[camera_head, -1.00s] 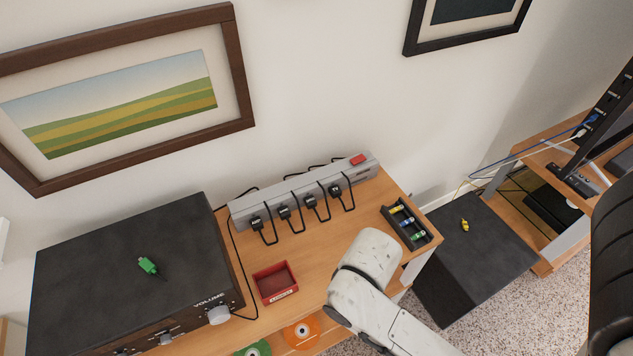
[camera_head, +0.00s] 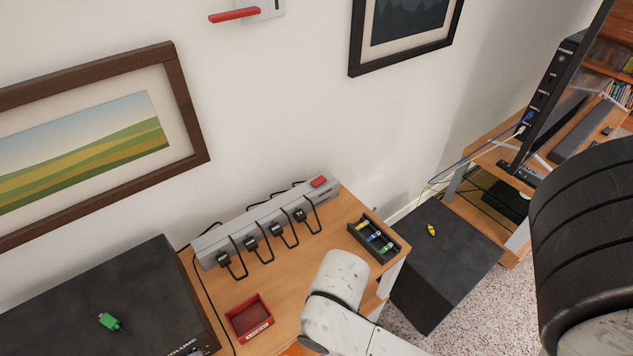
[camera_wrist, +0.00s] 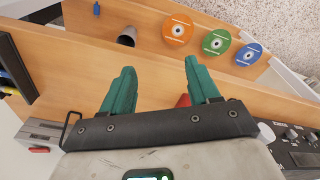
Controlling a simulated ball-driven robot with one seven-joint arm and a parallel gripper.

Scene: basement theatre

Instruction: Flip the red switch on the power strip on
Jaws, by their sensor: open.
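The grey power strip (camera_head: 234,228) stands along the wall at the back of the wooden shelf top in the head view, with several black plugs in it. Its red switch (camera_head: 319,181) is at the far right end; I cannot tell its on or off position. In the wrist view, the strip's end (camera_wrist: 42,131) and a red switch (camera_wrist: 38,150) show at the lower left, beside my gripper. My gripper (camera_wrist: 158,70) has teal fingers spread apart with nothing between them. It is over the wooden top, away from the switch. In the head view my arm hides it.
A red tray (camera_head: 249,316) and a black battery tray (camera_head: 374,241) sit on the shelf top. A black amplifier (camera_head: 110,295) with a green USB stick (camera_head: 110,321) stands left. A black box (camera_head: 440,262) stands right. A red lever (camera_head: 234,15) is on the wall.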

